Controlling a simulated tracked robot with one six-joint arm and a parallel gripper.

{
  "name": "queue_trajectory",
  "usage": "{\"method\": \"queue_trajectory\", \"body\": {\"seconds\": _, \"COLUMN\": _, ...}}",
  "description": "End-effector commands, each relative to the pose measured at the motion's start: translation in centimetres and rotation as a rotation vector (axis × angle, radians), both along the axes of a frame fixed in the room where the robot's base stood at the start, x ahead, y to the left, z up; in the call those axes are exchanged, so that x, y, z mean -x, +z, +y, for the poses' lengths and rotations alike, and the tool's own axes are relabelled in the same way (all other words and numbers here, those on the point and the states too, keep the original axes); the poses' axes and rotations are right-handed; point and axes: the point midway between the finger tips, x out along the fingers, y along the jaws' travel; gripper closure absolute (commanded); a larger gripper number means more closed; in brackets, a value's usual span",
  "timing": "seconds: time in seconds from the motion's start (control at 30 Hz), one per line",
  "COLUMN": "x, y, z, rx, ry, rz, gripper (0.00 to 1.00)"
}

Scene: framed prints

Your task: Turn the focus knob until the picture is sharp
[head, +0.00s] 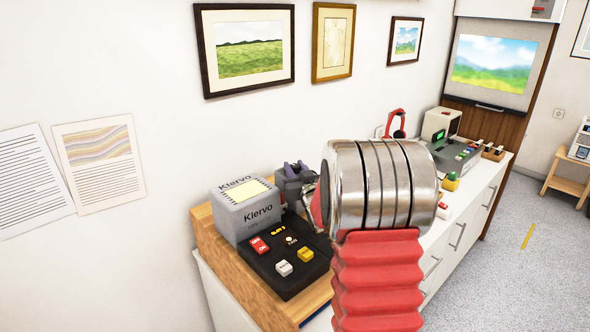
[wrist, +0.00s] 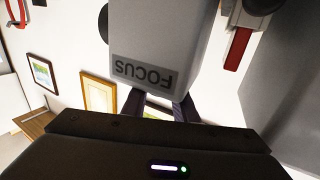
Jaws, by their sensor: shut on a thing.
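The projected landscape picture (head: 493,63) on the screen at the back right looks soft, with blurred hills and clouds. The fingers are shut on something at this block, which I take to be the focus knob. The knob and the contact are hidden.
A black panel (head: 285,270) with red, white and yellow buttons lies in front of the box. Framed prints (head: 245,48) hang on the wall.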

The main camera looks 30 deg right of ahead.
Motion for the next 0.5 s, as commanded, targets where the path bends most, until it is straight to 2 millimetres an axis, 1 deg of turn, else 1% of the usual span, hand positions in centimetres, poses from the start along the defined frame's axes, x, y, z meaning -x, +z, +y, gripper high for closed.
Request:
{"method": "queue_trajectory", "body": {"seconds": 0.13, "x": -0.07, "y": 0.04, "z": 0.19, "rx": 0.001, "ry": 0.004, "rz": -0.001, "gripper": 0.96}}
{"method": "queue_trajectory", "body": {"seconds": 0.17, "x": -0.07, "y": 0.04, "z": 0.19, "rx": 0.001, "ry": 0.004, "rz": -0.001, "gripper": 0.73}}
{"method": "queue_trajectory", "body": {"seconds": 0.4, "x": -0.04, "y": 0.04, "z": 0.1, "rx": 0.001, "ry": 0.003, "rz": -0.001, "gripper": 0.56}}
{"method": "queue_trajectory", "body": {"seconds": 0.5, "x": -0.03, "y": 0.04, "z": 0.07, "rx": 0.0, "ry": 0.002, "rz": -0.001, "gripper": 0.55}}
